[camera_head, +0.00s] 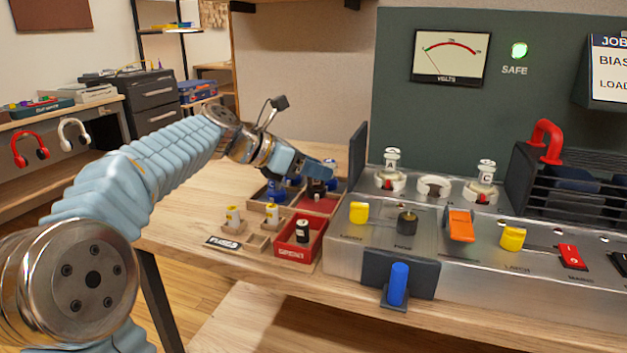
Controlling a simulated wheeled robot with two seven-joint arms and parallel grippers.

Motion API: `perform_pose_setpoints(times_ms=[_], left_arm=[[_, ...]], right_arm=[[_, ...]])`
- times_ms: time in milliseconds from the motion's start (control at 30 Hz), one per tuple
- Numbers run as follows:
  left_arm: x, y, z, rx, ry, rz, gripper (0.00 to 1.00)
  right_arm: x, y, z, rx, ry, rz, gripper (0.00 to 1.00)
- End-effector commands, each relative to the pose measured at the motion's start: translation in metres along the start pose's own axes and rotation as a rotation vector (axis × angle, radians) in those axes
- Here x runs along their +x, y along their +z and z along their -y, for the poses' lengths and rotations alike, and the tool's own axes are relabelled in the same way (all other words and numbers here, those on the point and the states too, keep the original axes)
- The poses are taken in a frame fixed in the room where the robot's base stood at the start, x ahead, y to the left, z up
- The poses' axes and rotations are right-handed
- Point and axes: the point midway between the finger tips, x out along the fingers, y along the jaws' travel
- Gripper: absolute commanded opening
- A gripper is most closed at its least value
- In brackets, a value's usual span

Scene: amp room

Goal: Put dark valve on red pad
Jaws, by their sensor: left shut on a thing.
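My left gripper (318,172) reaches in from the left over the back of the wooden tray. It is shut on a small dark thing (316,188), which looks like the dark valve; the fingers partly hide it. The red pad (318,206) lines a tray compartment just below and in front of the held thing. I cannot tell whether the two touch. Another black valve with a white band (303,231) stands in the red bin (287,250) at the tray's front. White valves marked A (391,164) and C (485,175) stand in amp sockets. My right gripper is not in view.
Yellow-topped fuses (233,216) stand beside the red bin. Bare table lies left of the tray.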

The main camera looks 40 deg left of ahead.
Motion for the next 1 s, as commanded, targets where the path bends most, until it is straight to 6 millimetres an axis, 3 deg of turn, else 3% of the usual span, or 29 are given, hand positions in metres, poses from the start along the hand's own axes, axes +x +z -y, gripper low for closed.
perform_pose_setpoints(times_ms=[100, 467, 500, 633, 1000], left_arm=[[0.0094, -0.0182, 0.0004, -0.001, 0.001, 0.0, 0.03], [0.0109, -0.0206, 0.0007, 0.0, 0.0, 0.001, 0.03], [0.0105, -0.0198, 0.0006, 0.0, 0.0, 0.001, 0.45], [0.0104, -0.0197, 0.0006, 0.0, 0.0, 0.001, 0.65], [0.0043, -0.0164, 0.0002, 0.0, 0.002, 0.002, 0.65]], right_arm=[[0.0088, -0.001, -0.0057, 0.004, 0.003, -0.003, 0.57], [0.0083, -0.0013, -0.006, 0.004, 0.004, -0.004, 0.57], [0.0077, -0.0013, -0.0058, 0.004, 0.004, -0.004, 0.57], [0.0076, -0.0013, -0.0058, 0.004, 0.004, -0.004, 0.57], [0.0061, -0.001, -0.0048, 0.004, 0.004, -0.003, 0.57]])
